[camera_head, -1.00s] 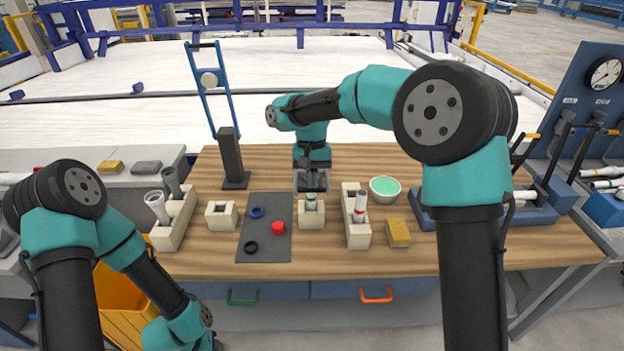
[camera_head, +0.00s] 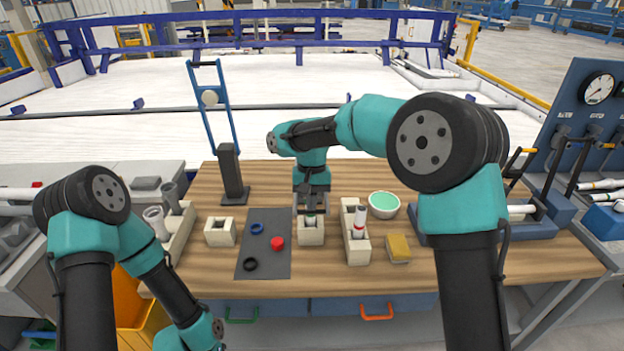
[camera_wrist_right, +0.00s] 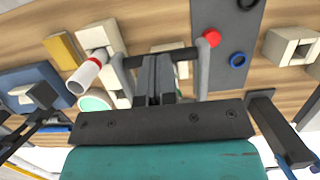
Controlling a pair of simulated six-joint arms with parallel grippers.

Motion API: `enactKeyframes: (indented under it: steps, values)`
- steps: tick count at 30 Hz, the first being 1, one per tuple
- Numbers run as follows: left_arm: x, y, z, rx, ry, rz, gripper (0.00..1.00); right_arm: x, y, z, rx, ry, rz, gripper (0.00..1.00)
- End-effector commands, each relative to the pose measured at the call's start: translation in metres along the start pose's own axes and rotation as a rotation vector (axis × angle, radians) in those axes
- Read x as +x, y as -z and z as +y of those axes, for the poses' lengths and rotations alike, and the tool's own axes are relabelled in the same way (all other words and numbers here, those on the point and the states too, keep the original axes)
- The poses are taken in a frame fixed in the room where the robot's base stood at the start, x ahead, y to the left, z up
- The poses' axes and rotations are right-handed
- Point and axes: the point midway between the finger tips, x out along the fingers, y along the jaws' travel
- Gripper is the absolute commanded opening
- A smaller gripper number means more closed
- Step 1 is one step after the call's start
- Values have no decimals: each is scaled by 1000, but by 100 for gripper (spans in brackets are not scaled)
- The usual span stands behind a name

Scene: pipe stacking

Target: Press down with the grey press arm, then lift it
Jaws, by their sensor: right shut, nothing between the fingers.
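A press stands at the back left of the table, with a dark grey upright post (camera_head: 230,170) and a raised blue lever frame (camera_head: 229,120). The frame tilts up and back and carries a pale round pad (camera_head: 210,97). My right gripper (camera_head: 311,209) is shut and empty, low over the middle cream block (camera_head: 311,237). A short pipe with a green band (camera_head: 310,220) stands in that block under the fingertips. I cannot tell whether they touch. In the right wrist view my shut fingers (camera_wrist_right: 155,75) partly hide the block. My left gripper is out of view.
A dark mat (camera_head: 264,266) holds a red cap (camera_head: 277,243) and blue (camera_head: 257,228) and black rings (camera_head: 250,264). A cream rack (camera_head: 356,252) with a red-banded pipe (camera_head: 359,222), a green bowl (camera_head: 384,204) and a yellow sponge (camera_head: 398,248) stand right of the block.

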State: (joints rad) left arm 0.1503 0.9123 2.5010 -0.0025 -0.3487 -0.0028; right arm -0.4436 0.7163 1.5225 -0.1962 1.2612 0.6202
Motion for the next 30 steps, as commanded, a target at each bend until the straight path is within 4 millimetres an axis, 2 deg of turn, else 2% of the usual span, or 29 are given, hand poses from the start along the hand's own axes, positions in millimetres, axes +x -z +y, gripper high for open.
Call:
enactKeyframes:
  steps: [1,5,22,27,30]
  values:
    - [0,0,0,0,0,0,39,16,1,2,6,-10,-29,0]
    - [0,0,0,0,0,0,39,3,0,4,8,-7,-21,0]
    - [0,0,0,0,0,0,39,-109,-5,6,12,4,6,0]
    - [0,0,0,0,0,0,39,-131,-6,5,11,3,5,0]
    - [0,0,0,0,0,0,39,-138,-7,5,11,3,5,0]
